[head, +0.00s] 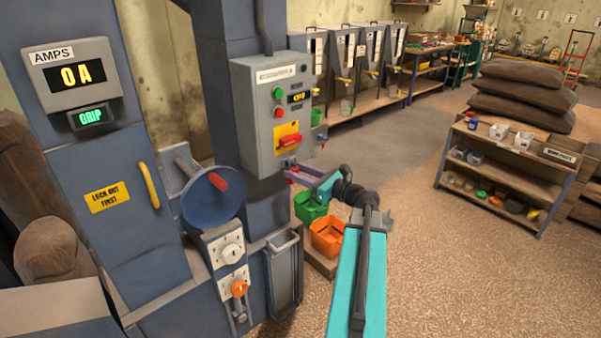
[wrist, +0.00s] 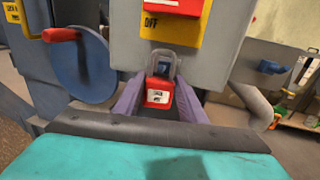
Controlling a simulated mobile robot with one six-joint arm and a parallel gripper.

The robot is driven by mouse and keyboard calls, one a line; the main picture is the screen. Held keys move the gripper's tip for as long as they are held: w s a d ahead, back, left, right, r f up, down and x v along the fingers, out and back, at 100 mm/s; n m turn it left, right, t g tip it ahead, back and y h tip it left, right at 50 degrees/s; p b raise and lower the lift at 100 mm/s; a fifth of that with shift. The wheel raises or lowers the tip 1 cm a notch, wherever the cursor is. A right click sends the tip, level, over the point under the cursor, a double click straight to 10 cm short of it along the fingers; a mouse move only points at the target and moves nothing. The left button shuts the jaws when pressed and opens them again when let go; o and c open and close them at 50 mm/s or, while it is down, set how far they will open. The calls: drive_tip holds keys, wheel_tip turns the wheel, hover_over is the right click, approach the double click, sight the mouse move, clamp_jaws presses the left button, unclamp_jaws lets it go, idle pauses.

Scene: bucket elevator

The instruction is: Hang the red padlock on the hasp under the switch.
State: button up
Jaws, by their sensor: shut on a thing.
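The red padlock (wrist: 158,92) with its grey shackle upward is between the purple fingers of my gripper (wrist: 157,98), which is shut on it, in the wrist view. In the head view my gripper (head: 290,170) is at the lower front of the grey switch box (head: 262,120). The red switch handle (head: 289,141) sits on a yellow plate (wrist: 205,35) above the padlock; the plate reads OFF in the wrist view. The shackle top is just under the plate. The hasp cannot be made out clearly, so I cannot tell whether the shackle is around it.
A blue handwheel (head: 212,196) with a red grip stands left of the box. Green (head: 309,206) and orange (head: 327,236) buckets stand below my arm. A shelf (head: 505,180) with small items stands at the right. The floor between is clear.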

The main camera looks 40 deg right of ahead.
drive_tip(key=shift+f+b, duration=0.8)
drive_tip(key=shift+b, duration=0.2)
idle(0.5)
idle(0.4)
drive_tip(key=o, duration=1.2)
drive_tip(key=shift+s, duration=0.1)
drive_tip(key=shift+s+a+f+b, duration=0.1)
drive_tip(key=shift+s+b, duration=0.6)
drive_tip(key=shift+s, duration=0.95)
drive_tip(key=shift+s+a+f+b, duration=0.15)
drive_tip(key=shift+s+b, duration=0.6)
drive_tip(key=shift+s, duration=0.85)
drive_tip(key=shift+s+a+f+b, duration=0.1)
drive_tip(key=shift+s+b, duration=0.6)
drive_tip(key=shift+s, duration=0.95)
drive_tip(key=shift+w, duration=0.1)
